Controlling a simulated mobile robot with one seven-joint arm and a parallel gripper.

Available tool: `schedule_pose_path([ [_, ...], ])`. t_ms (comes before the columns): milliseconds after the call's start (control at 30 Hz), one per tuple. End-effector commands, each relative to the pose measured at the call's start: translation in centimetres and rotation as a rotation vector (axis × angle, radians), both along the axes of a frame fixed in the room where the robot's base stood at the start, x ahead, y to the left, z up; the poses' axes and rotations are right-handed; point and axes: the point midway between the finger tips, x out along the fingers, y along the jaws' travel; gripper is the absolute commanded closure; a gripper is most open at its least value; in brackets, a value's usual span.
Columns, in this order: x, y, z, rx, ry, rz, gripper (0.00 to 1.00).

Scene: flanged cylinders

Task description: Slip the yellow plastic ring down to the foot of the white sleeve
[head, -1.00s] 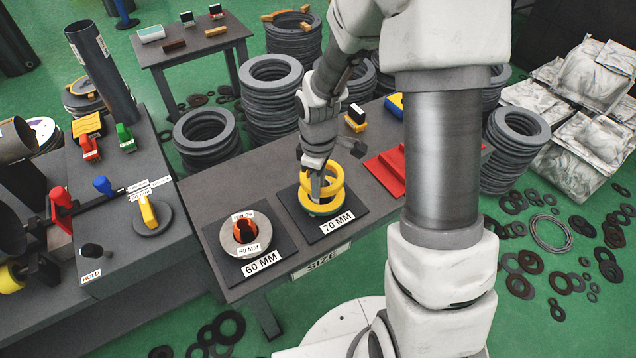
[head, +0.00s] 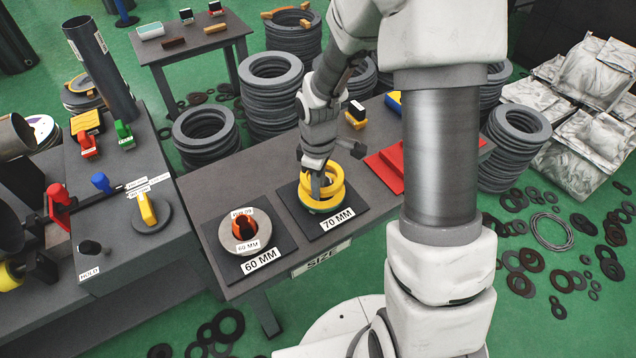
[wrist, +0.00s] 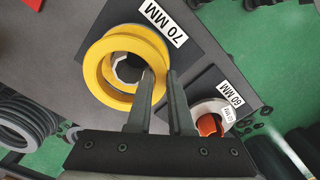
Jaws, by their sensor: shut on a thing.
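The yellow plastic ring (head: 341,181) is in my gripper (head: 321,190), over the 70 MM pad in the head view. In the wrist view, the yellow ring (wrist: 93,72) surrounds a pale, faceted opening that looks like the white sleeve (wrist: 117,77). My gripper (wrist: 161,75) has one finger inside the ring and one outside, closed on its wall. A second yellow rim (head: 318,209) with a little green shows just below the ring. The sleeve's foot is hidden, and I cannot tell whether the ring touches the lower rim.
The 70 MM pad (head: 347,226) lies on the grey bench. To its left, the 60 MM pad (head: 222,262) bears a grey flanged piece (head: 262,236) with an orange centre. A red block (head: 383,178) lies to the right. Stacks of grey rings (head: 272,100) stand behind the bench.

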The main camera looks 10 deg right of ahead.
Motion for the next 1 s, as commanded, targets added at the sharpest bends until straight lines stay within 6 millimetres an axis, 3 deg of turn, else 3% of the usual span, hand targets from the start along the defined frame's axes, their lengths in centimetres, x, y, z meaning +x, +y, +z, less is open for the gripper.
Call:
schedule_pose_path([
  [367, 0.0, 0.0, -1.1, 0.0, 0.0, 0.0, 1.0],
  [400, 0.0, 0.0, -0.9, 0.0, 0.0, 0.0, 0.74],
  [567, 0.0, 0.0, -0.9, 0.0, 0.0, 0.0, 0.46],
  [867, 0.0, 0.0, -0.9, 0.0, 0.0, 0.0, 0.46],
  [1000, 0.1, 0.0, 0.3, 0.001, -0.003, 0.0, 0.46],
])
